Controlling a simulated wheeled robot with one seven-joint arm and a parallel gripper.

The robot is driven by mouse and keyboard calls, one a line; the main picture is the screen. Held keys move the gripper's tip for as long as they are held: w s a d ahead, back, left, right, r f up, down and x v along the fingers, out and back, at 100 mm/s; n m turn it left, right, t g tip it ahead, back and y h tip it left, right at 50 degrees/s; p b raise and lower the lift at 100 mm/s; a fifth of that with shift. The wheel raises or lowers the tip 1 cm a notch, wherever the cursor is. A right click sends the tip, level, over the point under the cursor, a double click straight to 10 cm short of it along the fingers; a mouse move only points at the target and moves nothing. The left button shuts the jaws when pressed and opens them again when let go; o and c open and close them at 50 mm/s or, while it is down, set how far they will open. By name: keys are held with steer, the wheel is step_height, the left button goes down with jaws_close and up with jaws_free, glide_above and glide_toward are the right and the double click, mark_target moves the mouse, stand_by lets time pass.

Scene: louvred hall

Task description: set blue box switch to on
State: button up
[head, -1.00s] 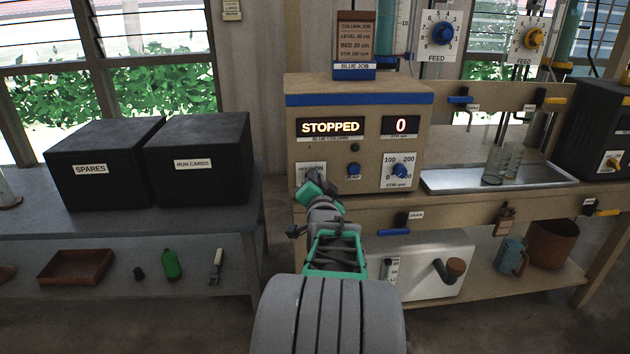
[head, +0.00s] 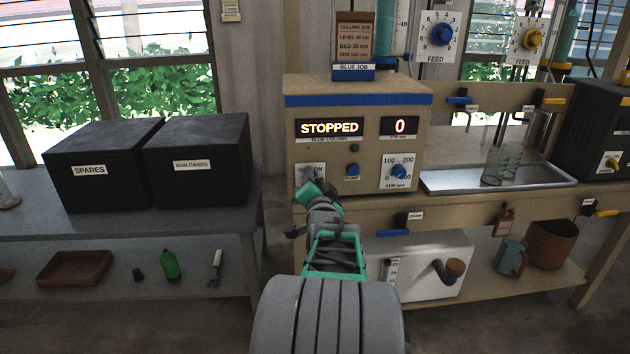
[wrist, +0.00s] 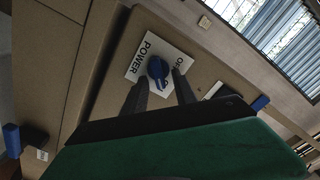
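The blue box (head: 360,103) is a tan cabinet with a blue stripe on the bench; its display reads STOPPED and 0. Its power switch is a blue knob (wrist: 157,69) on a white POWER plate (wrist: 140,60) in the wrist view. In the head view my gripper (head: 311,184) is in front of the plate's lower part and hides the knob. In the wrist view the two dark fingers of my gripper (wrist: 160,85) are apart, one on each side of the knob. I cannot tell whether they touch it. The knob's exact setting is unclear.
A blue pump button (head: 352,170) and a stir dial (head: 398,171) are right of the switch on the same panel. A blue-handled valve (head: 393,232) is below. A metal tray (head: 450,182) with glass beakers stands right. Black boxes (head: 100,170) stand left.

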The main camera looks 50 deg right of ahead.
steer(key=p+v, duration=0.1)
steer(key=v, duration=0.6)
steer(key=shift+s+a+p, duration=0.3)
steer(key=shift+s, duration=0.05)
